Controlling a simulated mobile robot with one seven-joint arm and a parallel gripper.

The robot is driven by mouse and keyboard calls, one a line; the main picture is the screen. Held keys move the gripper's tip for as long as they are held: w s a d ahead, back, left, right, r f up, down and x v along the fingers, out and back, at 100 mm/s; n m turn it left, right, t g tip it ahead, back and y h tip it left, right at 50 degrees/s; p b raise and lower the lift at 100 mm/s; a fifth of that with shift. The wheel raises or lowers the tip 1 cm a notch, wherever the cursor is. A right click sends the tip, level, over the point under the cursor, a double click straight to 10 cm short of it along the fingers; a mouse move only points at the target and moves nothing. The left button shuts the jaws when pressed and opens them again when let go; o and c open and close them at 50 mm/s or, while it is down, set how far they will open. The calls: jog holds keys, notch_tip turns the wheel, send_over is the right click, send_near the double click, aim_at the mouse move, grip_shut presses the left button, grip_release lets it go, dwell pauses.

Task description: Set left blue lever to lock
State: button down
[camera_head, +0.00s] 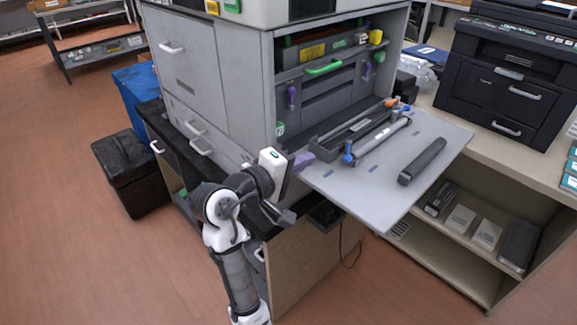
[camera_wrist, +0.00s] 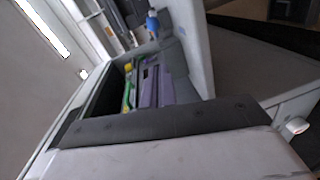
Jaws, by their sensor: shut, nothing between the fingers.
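The left blue lever (camera_head: 348,154) stands upright at the near end of the long cartridge tray, on the printer's lowered door. It also shows in the wrist view (camera_wrist: 152,23). A second blue part (camera_head: 406,108) is at the tray's far end. My gripper (camera_head: 305,160) is at the left edge of the door, left of the left lever and apart from it.
The lowered door (camera_head: 385,195) carries a loose dark cylinder (camera_head: 422,161) on its right. Purple levers (camera_head: 291,97) and a green handle (camera_head: 323,67) are inside the printer (camera_head: 345,100). A black printer (camera_head: 510,75) stands on the right counter. Space above the door is open.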

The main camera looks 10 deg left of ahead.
aim_at(347, 159)
jog(key=w+d, duration=0.2)
jog(key=d, duration=0.1)
jog(key=w+d+f, duration=0.1)
jog(key=shift+d+p, duration=0.3)
jog(key=shift+p, duration=0.05)
jog(key=shift+d, duration=0.5)
jog(key=shift+d+p, duration=0.1)
jog(key=shift+p, duration=0.3)
jog(key=shift+s+d+r+p, duration=0.1)
jog(key=shift+d+p, duration=0.1)
jog(key=shift+p, duration=0.1)
jog(key=shift+s+d+p, duration=0.3)
jog(key=shift+d+p, duration=0.35)
jog(key=shift+d, duration=0.25)
jog(key=shift+w+a+f, duration=0.1)
jog(key=shift+a+f, duration=0.05)
jog(key=shift+f, duration=0.05)
jog(key=shift+a+r, duration=0.1)
